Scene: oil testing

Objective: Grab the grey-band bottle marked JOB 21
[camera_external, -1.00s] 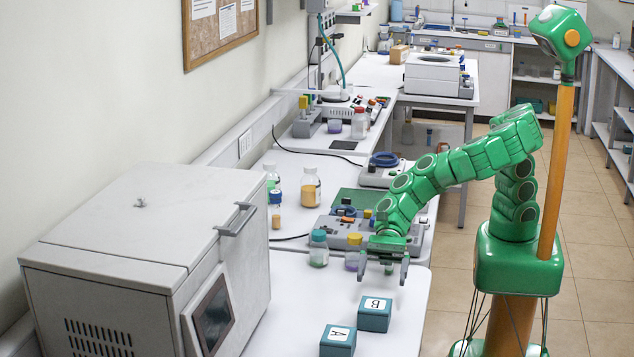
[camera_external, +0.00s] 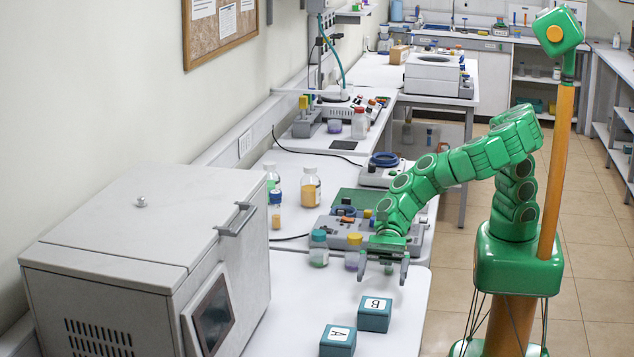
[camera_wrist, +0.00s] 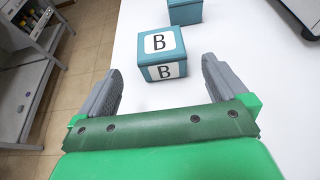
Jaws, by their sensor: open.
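No bottle with a readable JOB 21 label or a clear grey band shows in either view. A teal-capped bottle (camera_external: 319,248) and a yellow-capped bottle (camera_external: 353,252) stand on the bench just left of my gripper (camera_external: 384,272). Their labels are too small to read. My gripper is open and empty above the front bench, and its two fingers also show in the wrist view (camera_wrist: 160,90). Beyond the fingers in the wrist view is a teal block marked B (camera_wrist: 162,55), also in the external view (camera_external: 375,314).
A block marked A (camera_external: 338,341) sits near block B. A large grey oven-like box (camera_external: 150,260) fills the left. Amber-filled bottle (camera_external: 310,187) and small bottles stand farther back by the wall. The white bench top (camera_external: 300,300) is clear around the blocks.

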